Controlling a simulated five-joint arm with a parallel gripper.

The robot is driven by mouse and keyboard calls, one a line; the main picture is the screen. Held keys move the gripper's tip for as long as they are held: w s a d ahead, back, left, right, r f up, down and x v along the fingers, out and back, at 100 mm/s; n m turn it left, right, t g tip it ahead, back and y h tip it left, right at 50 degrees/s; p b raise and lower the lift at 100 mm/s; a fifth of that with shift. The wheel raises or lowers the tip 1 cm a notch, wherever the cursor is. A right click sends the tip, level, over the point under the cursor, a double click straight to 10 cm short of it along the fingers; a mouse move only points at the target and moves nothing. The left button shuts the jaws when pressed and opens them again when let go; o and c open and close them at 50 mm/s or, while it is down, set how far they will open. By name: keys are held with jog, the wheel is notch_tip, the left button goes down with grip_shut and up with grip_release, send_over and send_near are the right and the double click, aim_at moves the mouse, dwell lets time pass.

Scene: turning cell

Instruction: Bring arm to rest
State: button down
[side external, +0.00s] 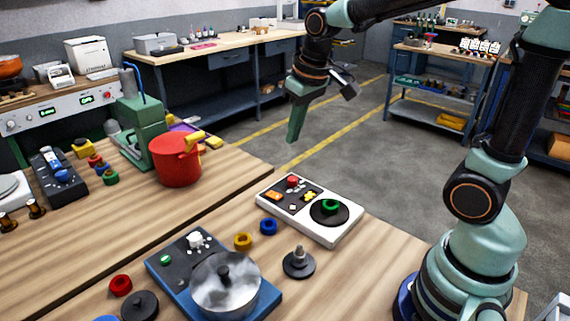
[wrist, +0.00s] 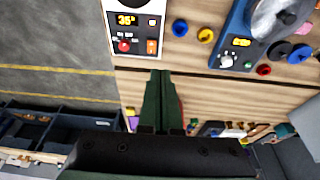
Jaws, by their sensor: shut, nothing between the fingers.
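My gripper (side external: 292,138) hangs from my arm above the far side of the wooden table, pointing down, with its green fingers together and nothing between them. In the wrist view the shut fingers (wrist: 160,75) point toward the gap between the two table tops. It is high and apart from everything on the table. The white control box (side external: 345,232) with a black disc and a green ring stands below and to the right of it in the side view.
A red pot (side external: 176,160) and a green machine (side external: 138,120) stand to the left. A blue-based unit with a metal pot (side external: 225,283) stands in front. Blue (side external: 268,227) and yellow (side external: 243,241) rings lie between. The floor (side external: 370,160) behind is open.

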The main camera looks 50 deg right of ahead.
jog(key=s+a+r+t, duration=0.1)
jog(key=s+t, duration=0.1)
jog(key=s, duration=0.7)
jog(key=shift+a+r, duration=0.15)
jog(key=shift+r, duration=0.05)
